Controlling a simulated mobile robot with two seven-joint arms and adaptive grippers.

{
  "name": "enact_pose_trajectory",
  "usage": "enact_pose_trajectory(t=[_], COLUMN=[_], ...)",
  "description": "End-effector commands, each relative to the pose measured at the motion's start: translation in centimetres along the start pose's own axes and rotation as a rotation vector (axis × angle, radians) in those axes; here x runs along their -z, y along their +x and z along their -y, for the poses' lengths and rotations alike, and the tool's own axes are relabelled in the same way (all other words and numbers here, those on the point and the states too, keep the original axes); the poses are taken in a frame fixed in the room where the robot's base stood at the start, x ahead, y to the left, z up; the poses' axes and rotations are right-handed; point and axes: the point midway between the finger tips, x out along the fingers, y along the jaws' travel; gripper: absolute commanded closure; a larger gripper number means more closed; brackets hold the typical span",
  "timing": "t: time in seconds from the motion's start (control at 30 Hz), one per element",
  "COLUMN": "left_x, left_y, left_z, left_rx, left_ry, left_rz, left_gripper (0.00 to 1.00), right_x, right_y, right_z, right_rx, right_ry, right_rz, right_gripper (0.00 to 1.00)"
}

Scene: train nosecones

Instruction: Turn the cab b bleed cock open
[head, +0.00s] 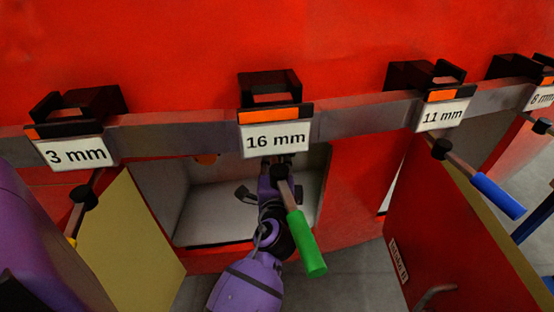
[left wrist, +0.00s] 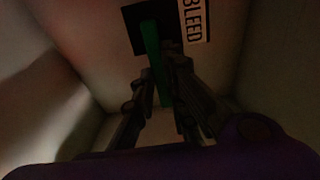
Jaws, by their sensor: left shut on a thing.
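The bleed cock's green lever (left wrist: 152,50) shows in the left wrist view, in front of a black square plate (left wrist: 128,22) on the pale back of a recess. A white label (left wrist: 195,20) reading BLEED is beside it. The lever runs nearly straight up and down in that picture. My left gripper (left wrist: 162,78) is shut on the lever, with one dark finger on each side. In the head view my purple left arm reaches into the open white recess (head: 205,215) below the 16 mm sign; the cock is hidden there. My right gripper is not in view.
A green-handled tool (head: 306,245) hangs from the 16 mm holder (head: 272,95), in front of my arm. A yellowish door (head: 125,245) stands open left of the recess, a red door (head: 440,240) at the right. A blue-handled tool (head: 497,195) hangs further right.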

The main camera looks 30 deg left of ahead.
Motion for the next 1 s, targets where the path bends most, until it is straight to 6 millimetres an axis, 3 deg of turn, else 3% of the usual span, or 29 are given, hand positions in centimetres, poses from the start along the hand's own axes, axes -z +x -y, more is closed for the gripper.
enact_pose_trajectory(t=[0.07,0.1,0.23,0.57,1.0], left_x=[0.0,0.0,0.0,0.0,0.0], left_y=[0.0,0.0,0.0,-0.2,-6.5], left_z=[-0.1,-0.1,-0.1,0.0,-0.1], left_rx=[-0.002,-0.002,-0.002,-0.001,-0.003], left_ry=[-0.007,-0.007,-0.005,-0.002,-0.003], left_rz=[0.000,0.000,0.000,0.000,0.000], left_gripper=[1.00,0.86,0.69,0.69,0.69], right_x=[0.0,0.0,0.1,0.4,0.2], right_y=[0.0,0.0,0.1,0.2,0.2], right_z=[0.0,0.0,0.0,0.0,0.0], right_rx=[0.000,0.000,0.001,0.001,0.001], right_ry=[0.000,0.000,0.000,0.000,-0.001], right_rz=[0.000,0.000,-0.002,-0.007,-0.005], right_gripper=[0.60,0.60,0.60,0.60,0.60])
